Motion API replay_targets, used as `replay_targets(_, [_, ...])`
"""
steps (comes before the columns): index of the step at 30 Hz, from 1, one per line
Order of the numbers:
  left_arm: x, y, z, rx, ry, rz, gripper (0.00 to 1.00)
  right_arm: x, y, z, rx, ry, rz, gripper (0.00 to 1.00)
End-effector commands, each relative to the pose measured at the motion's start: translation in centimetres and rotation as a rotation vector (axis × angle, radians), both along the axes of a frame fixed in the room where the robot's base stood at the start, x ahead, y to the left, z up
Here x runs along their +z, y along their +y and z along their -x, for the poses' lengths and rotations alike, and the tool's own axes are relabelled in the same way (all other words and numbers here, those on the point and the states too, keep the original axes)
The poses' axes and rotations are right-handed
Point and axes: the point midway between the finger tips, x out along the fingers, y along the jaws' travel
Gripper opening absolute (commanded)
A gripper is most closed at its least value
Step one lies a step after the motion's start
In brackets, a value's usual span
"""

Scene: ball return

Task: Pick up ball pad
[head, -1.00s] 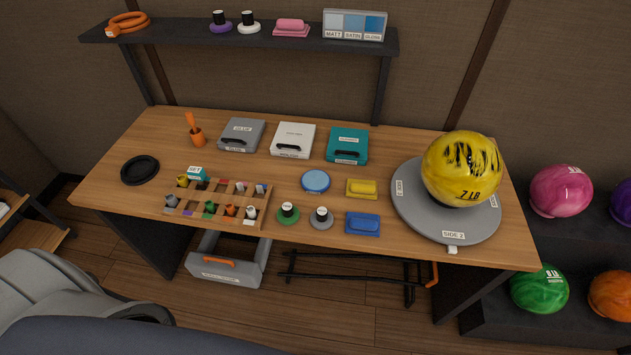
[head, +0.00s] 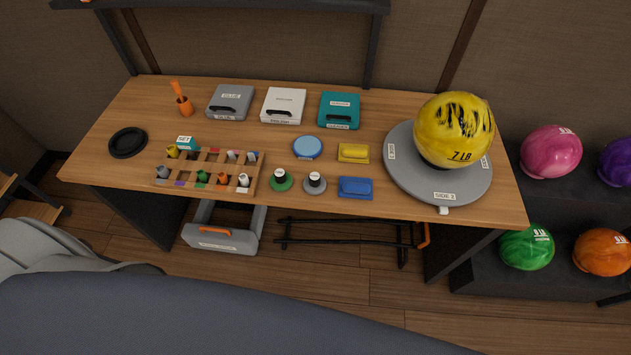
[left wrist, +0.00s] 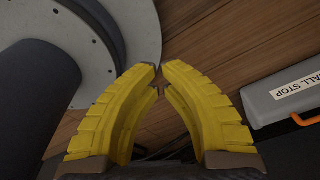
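No label that I can read says ball pad. Three pads lie at the middle of the wooden table (head: 330,202) in the head view: a round blue one (head: 307,148), a yellow rectangular one (head: 353,153) and a blue rectangular one (head: 355,187). A yellow ball (head: 453,130) rests on a grey round turntable (head: 410,170) at the table's right. My left gripper (left wrist: 159,72) has yellow fingers whose tips nearly meet, with nothing between them. It is over the wooden floor, away from the pads. My right gripper is in neither view.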

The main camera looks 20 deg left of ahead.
Motion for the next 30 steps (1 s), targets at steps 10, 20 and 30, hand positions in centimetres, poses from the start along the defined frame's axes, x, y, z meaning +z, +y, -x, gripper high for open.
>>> replay_targets(10, [0.0, 0.0, 0.0, 0.000, 0.000, 0.000, 0.28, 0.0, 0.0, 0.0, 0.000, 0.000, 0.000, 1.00])
replay_targets(20, [0.0, 0.0, 0.0, 0.000, 0.001, 0.000, 0.55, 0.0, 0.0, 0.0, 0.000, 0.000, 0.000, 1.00])
replay_targets(30, [0.4, 5.3, -3.8, -0.072, -0.049, -0.045, 0.55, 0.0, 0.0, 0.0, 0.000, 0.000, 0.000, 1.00])
